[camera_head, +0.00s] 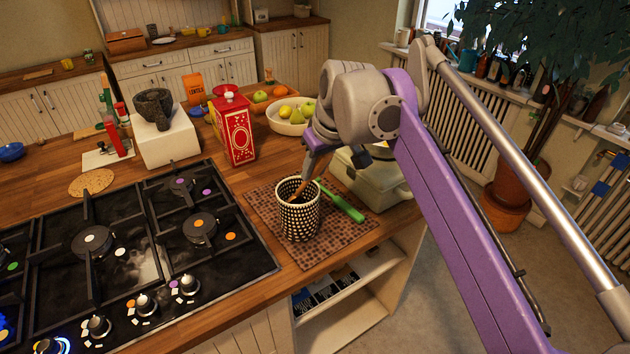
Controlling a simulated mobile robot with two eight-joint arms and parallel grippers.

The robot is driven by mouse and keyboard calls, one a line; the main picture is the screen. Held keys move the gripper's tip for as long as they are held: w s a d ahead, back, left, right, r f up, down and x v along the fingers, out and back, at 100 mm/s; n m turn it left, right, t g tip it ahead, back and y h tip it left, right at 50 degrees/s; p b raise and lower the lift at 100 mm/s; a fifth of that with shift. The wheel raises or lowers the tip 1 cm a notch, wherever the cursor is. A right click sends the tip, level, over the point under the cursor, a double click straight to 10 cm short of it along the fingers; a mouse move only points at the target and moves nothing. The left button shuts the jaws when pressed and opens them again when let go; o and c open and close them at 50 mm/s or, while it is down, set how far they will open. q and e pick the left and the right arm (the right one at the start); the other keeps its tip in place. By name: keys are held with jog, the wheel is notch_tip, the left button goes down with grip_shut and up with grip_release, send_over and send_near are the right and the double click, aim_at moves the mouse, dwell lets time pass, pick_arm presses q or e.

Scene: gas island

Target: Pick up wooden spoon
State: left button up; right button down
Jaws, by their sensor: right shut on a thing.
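The wooden spoon (299,190) stands tilted in a black and white checked cup (300,222) on a brown mosaic mat (262,206). Its lower part is hidden inside the cup. My right gripper (312,162) is above the cup, shut on the upper part of the spoon. The wrist and arm hide much of the fingers and the spoon's top. My left gripper is not in view.
A green-handled tool (342,203) lies right of the cup. A pale scale-like box (368,178) stands behind it. The gas hob (130,245) is to the left, a red tin (235,130) and fruit bowl (284,125) behind. The counter edge is close in front.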

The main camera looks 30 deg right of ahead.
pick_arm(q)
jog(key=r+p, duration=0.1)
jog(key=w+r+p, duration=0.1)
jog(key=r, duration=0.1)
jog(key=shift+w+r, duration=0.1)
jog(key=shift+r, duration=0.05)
pick_arm(e)
notch_tip(320, 180, up, 12)
jog(key=shift+r, duration=0.2)
jog(key=c, duration=1.2)
grip_release()
jog(key=shift+c, duration=0.2)
grip_shut()
